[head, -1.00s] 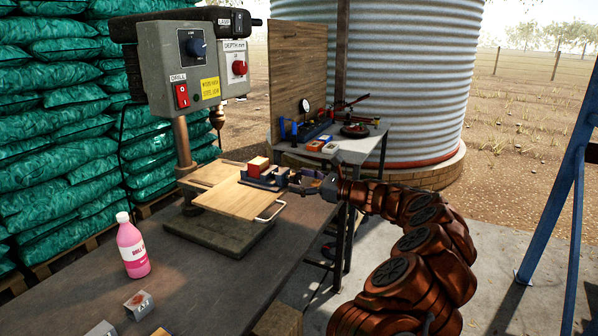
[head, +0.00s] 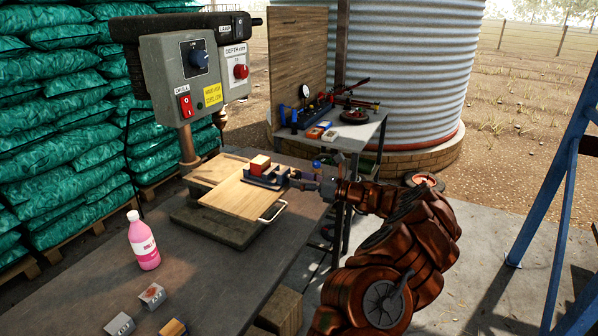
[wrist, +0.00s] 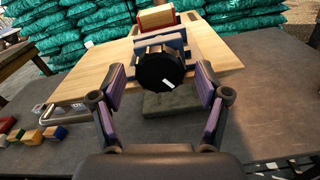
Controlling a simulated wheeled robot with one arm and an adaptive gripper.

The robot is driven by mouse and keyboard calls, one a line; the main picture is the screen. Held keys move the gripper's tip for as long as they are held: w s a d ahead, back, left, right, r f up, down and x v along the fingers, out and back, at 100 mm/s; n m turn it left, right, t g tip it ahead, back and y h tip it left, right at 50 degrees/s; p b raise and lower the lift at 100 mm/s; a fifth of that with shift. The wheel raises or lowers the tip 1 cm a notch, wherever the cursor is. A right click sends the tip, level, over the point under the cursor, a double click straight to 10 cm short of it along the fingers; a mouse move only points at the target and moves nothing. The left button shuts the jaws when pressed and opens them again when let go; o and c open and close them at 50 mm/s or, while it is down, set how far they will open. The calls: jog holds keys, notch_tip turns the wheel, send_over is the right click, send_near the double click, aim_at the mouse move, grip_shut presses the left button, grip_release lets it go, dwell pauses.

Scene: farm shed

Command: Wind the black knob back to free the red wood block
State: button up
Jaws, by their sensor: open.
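The black knob (wrist: 161,70) with a white mark faces me in the wrist view, on the near end of a blue vise (wrist: 176,41). The vise (head: 266,179) sits on the wooden board (head: 236,200) of the drill press. The red wood block (head: 261,161) stands in the vise, and in the wrist view its red and tan top (wrist: 157,19) shows behind the blue jaw. My gripper (wrist: 161,82) is open, with one finger on each side of the knob and gaps showing. In the head view my gripper (head: 300,181) is at the vise's right end; the knob is hard to make out there.
The drill press head (head: 195,75) hangs above and left of the board. A metal handle (head: 272,212) sticks out at the board's front edge. A pink bottle (head: 143,241) and small blocks (head: 152,295) stand on the bench. A second table (head: 345,135) with tools is behind.

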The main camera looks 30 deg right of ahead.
jog(key=shift+r+m+p, duration=0.15)
jog(key=shift+m+p, duration=1.1)
jog(key=shift+p, duration=0.6)
jog(key=shift+r+m+p, duration=0.1)
jog(key=shift+m+p, duration=1.15)
jog(key=shift+p, duration=0.6)
jog(key=m+p, duration=0.5)
jog(key=m, duration=0.1)
jog(key=shift+f, duration=0.1)
jog(key=m+p, duration=0.1)
jog(key=m, duration=0.3)
jog(key=shift+f, duration=0.15)
jog(key=m, duration=0.6)
jog(key=shift+m, duration=0.4)
jog(key=shift+c, duration=0.4)
jog(key=c, duration=1.2)
